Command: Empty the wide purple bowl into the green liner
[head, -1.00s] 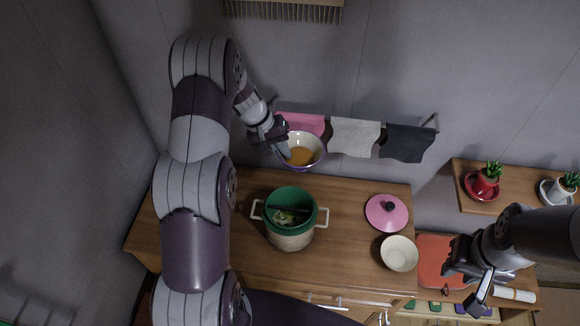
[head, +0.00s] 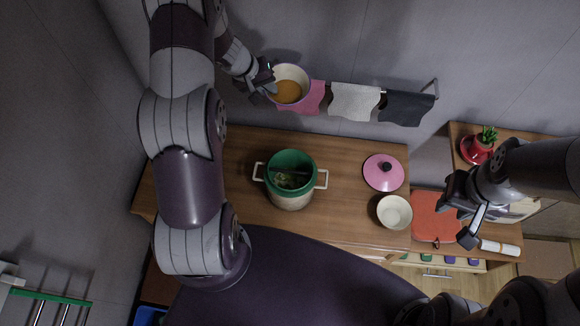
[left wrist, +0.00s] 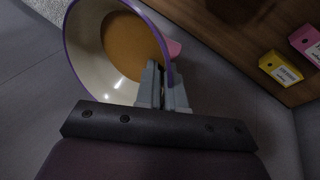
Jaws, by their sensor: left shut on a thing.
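The wide purple bowl (head: 303,72) has a cream inside and a purple rim, with orange-brown contents in it. My left gripper (head: 268,82) is shut on its rim and holds it in the air near the wall, above and behind the counter. The bowl also shows in the left wrist view (left wrist: 92,50), with the fingers (left wrist: 163,90) at its rim. The green liner (head: 291,160) sits in a cream pot (head: 290,198) with two handles on the counter; some greenish contents and a dark utensil show inside. My right gripper (head: 462,222) is at the right, over the red board; its finger gap is unclear.
A pink lid (head: 383,174) and a small cream bowl (head: 394,212) stand right of the pot. A rail with pink, white (head: 353,102) and dark (head: 405,108) cloths is on the wall. The counter left of the pot is clear.

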